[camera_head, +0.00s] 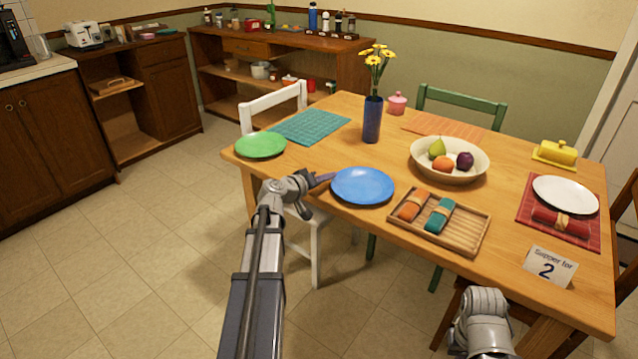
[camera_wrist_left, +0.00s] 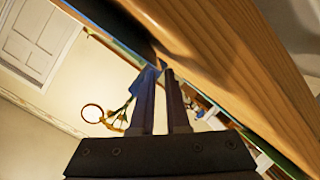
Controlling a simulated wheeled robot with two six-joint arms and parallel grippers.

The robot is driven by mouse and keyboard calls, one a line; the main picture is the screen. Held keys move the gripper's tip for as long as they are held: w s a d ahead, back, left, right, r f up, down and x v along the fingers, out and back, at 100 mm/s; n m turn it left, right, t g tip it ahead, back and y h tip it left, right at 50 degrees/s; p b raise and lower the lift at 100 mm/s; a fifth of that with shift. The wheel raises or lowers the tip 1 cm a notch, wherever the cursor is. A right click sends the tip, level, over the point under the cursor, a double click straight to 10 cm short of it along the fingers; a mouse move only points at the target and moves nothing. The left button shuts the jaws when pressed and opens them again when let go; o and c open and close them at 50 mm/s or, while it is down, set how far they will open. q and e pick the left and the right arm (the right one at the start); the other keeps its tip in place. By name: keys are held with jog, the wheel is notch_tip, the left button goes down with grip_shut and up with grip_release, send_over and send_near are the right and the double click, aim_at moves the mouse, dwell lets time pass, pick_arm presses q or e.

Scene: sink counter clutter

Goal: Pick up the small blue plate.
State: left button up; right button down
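The small blue plate (camera_head: 362,186) lies near the table's front edge in the head view, flat or nearly so. My left gripper (camera_head: 324,179) reaches in from the left at the plate's left rim. In the left wrist view, the fingers of my left gripper (camera_wrist_left: 160,78) are close together with a thin gap, and the dark, blue-edged plate (camera_wrist_left: 118,22) runs down to their tips. They look shut on its rim; the contact itself is partly hidden. Of my right arm only a link shows at the bottom of the head view; its gripper is out of view.
On the wooden table (camera_head: 318,170), a tray (camera_head: 465,237) with rolled napkins stands close right of the blue plate. A green plate (camera_head: 260,145) is to the left, a blue vase (camera_head: 372,119) behind, and a fruit bowl (camera_head: 420,165) behind right. A white chair (camera_head: 316,250) stands below.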

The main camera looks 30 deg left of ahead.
pick_arm(q)
jog(key=shift+x, duration=1.1)
pick_arm(e)
jog(key=shift+f, duration=0.3)
pick_arm(q)
grip_shut()
jog(key=shift+s, duration=0.15)
dwell(0.5)
